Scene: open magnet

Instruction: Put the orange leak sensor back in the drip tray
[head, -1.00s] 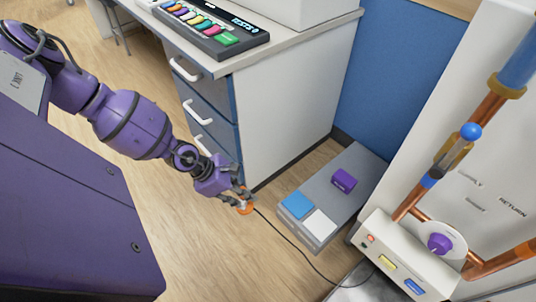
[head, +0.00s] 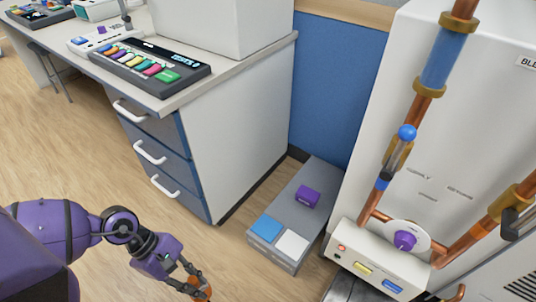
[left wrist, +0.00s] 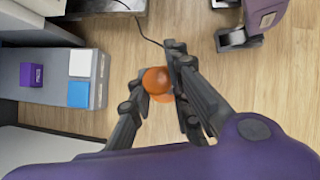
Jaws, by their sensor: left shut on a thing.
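The orange leak sensor (head: 203,294) is at the bottom edge of the head view, partly cut off. My left gripper (head: 193,284) is shut on it. In the left wrist view, the round orange sensor (left wrist: 156,80) sits between the dark fingers of my left gripper (left wrist: 158,82). Its height above the floor is hard to tell. A grey metallic surface (head: 348,291), apparently the drip tray, shows only in part below the white control box at the bottom of the head view.
A grey floor box (head: 282,262) with blue, white and purple blocks stands between the drawer cabinet (head: 235,130) and the white control box (head: 380,262). A thin dark cable (left wrist: 147,38) crosses the floor. Wood floor left of the grey box is clear.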

